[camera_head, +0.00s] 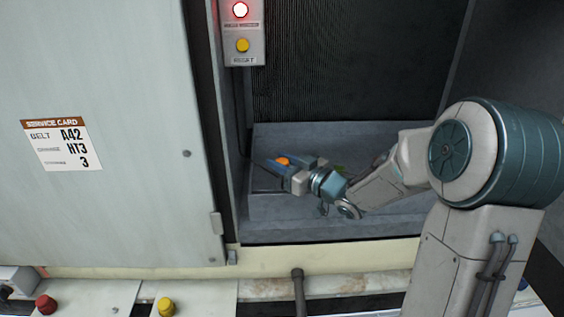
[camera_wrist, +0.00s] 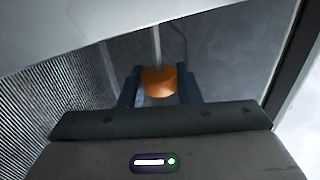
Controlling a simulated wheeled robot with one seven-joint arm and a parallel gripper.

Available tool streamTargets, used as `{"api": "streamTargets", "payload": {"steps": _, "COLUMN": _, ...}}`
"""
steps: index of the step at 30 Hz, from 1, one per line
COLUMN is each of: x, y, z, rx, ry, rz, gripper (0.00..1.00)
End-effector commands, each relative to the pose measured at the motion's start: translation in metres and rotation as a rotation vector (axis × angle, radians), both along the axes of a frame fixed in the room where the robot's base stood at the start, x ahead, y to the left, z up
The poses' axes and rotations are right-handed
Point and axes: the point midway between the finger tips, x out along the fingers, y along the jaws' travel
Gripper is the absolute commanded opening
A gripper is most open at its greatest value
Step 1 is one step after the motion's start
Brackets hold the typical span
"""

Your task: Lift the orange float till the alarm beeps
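The orange float (camera_wrist: 158,82) sits between the two fingers of my gripper (camera_wrist: 159,84) in the wrist view, with a thin pale rod rising from it. The fingers lie close against both its sides, and my gripper looks shut on it. In the head view my gripper (camera_head: 285,165) reaches into the grey basin of the cooler, and a bit of the orange float (camera_head: 283,161) shows between the fingers. A red lamp (camera_head: 240,9) on the alarm box (camera_head: 243,55) glows. Whether it beeps cannot be seen.
A yellow button (camera_head: 242,45) is below the lamp. A pale panel door (camera_head: 120,130) with a service card (camera_head: 61,145) stands at the left. The cream sill (camera_head: 265,258) and the basin walls (camera_head: 330,135) bound the opening. A dark ribbed pad is behind.

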Motion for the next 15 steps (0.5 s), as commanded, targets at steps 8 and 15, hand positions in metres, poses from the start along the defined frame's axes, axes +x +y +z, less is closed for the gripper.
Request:
{"api": "streamTargets", "payload": {"steps": 8, "x": 0.0, "y": 0.0, "z": 0.01, "rx": 0.0, "ry": 0.0, "rz": 0.0, "gripper": 0.0}}
{"api": "streamTargets", "payload": {"steps": 15, "x": 0.0, "y": 0.0, "z": 0.025, "rx": -0.001, "ry": 0.001, "rz": 0.0, "gripper": 0.0}}
